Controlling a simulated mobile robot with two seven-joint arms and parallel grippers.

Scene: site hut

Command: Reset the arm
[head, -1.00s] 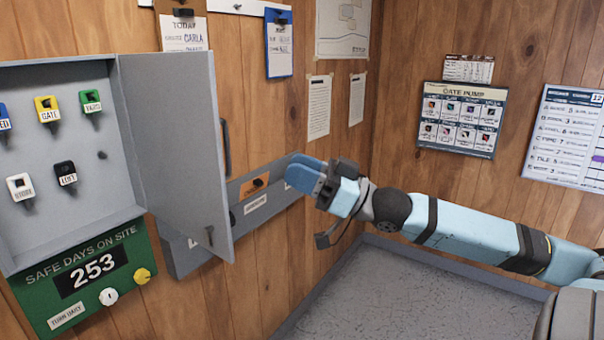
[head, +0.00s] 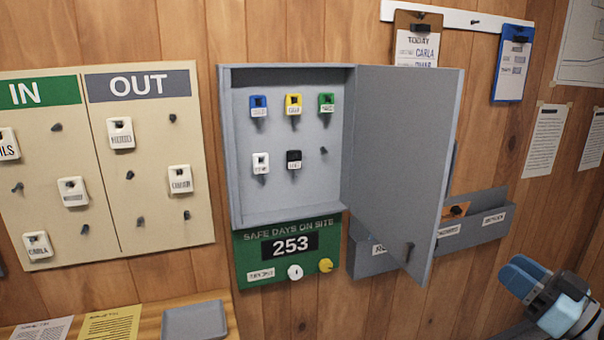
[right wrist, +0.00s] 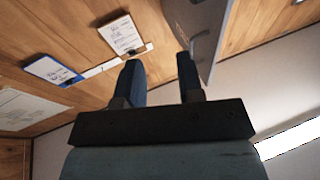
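My right gripper (head: 522,278) is at the lower right of the head view, in front of the wall and to the right of the open cabinet door (head: 408,150). In the right wrist view its two blue fingers (right wrist: 160,82) stand apart with nothing between them, so it is open and empty. The cabinet door's edge shows beyond the fingers there. My left gripper is in neither view.
The grey key cabinet (head: 240,150) hangs open with several tagged keys inside. Below it is the green safe-days board (head: 245,260). An IN/OUT board (head: 150,215) is at left, a grey tray (head: 195,320) below. Grey wall pockets (head: 470,235) sit behind the door.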

